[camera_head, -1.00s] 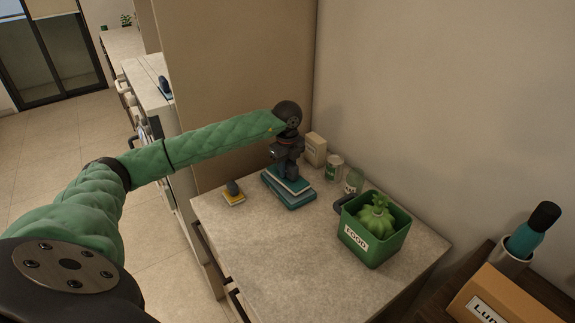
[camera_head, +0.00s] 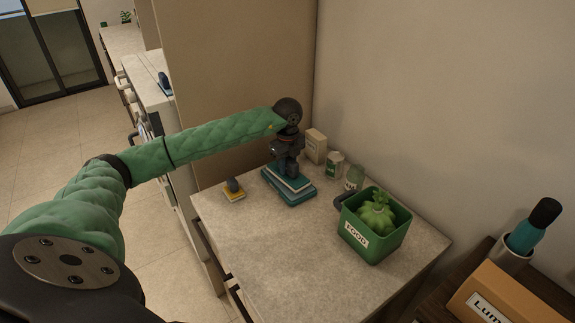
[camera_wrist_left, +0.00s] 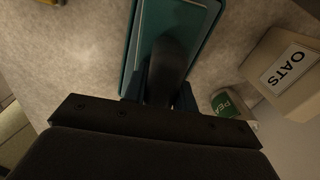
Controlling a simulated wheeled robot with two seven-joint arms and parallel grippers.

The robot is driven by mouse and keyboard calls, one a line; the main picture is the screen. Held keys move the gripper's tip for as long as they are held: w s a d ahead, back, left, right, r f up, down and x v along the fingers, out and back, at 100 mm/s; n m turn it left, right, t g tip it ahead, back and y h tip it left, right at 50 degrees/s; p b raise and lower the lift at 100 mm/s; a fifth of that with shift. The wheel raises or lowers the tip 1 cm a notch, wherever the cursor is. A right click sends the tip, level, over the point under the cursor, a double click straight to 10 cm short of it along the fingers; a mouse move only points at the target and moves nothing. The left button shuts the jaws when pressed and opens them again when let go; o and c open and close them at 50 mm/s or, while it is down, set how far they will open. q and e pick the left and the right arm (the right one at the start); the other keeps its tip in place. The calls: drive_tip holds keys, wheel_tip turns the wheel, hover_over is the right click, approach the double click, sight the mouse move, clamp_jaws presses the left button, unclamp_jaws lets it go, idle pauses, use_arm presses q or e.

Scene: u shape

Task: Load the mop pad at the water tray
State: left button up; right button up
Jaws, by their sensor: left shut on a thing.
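The water tray (camera_head: 297,199) is a shallow teal tray on the counter near the wall. The mop pad (camera_head: 300,187), a flat teal plate with a pale edge and a dark rounded handle, lies over it. My left gripper (camera_head: 290,170) points down and is shut on the handle. In the left wrist view the handle (camera_wrist_left: 171,62) shows between the fingertips, with the pad's flat top (camera_wrist_left: 150,22) inside the tray's teal border (camera_wrist_left: 128,62). I cannot tell whether the pad touches the tray floor. My right gripper is not in view.
A yellow pad with a dark knob (camera_head: 234,191) lies left of the tray. An oats box (camera_head: 316,146), a green-labelled can (camera_head: 334,164) and a jar (camera_head: 354,178) stand right of it. A green FOOD bin (camera_head: 373,240) stands further right. The counter's front left is clear.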

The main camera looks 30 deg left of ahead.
use_arm(q)
drive_tip(key=shift+f+b, duration=0.5)
idle(1.9)
drive_tip(key=shift+r+p, duration=1.25)
drive_tip(key=shift+r, duration=2.35)
